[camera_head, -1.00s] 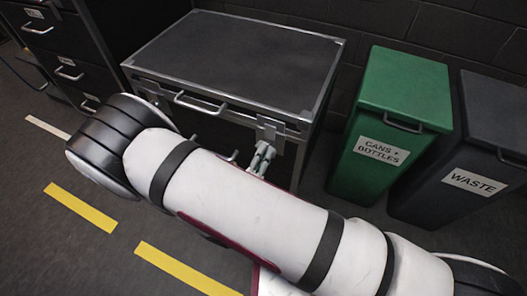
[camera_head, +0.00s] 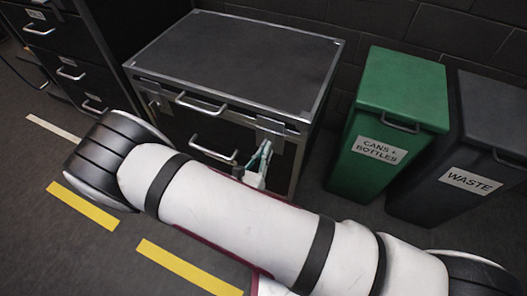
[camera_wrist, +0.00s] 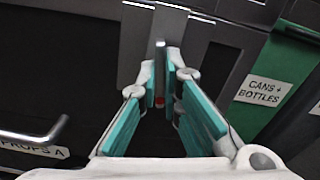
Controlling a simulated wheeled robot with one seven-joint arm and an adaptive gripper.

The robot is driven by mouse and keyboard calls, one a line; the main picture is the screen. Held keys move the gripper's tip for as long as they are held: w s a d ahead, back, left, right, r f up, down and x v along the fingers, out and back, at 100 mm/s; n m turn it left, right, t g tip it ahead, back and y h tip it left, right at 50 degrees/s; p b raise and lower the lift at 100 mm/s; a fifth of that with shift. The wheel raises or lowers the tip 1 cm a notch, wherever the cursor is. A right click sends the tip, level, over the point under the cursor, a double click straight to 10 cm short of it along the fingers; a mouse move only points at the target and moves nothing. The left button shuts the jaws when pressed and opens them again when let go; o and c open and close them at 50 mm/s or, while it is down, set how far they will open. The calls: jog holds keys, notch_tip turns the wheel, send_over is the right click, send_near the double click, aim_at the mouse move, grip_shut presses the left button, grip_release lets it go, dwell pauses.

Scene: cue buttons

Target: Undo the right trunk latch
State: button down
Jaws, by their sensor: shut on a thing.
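The trunk (camera_head: 235,62) is a dark case with metal edges and a closed lid. Its right latch (camera_head: 270,127) is a grey metal plate on the front, near the right corner; the plate also shows in the wrist view (camera_wrist: 135,45). My gripper (camera_head: 264,150) is just below that plate. In the wrist view my gripper (camera_wrist: 161,75) has its teal-lined fingers closed around the narrow upright latch lever (camera_wrist: 160,58). The lever's lower part is partly hidden between the fingers. The left latch (camera_head: 153,103) is on the far side of the front.
A lid handle (camera_head: 201,103) and a lower front handle (camera_head: 213,148) stick out left of my gripper. A green bin (camera_head: 396,90) and a dark waste bin (camera_head: 490,120) stand to the right. A drawer cabinet (camera_head: 62,50) stands at the left. Open floor lies in front.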

jog(key=shift+d+m, duration=0.1)
jog(key=shift+m, duration=1.1)
jog(key=c, duration=1.8)
grip_release()
jog(key=shift+o, duration=0.2)
jog(key=v, duration=1.2)
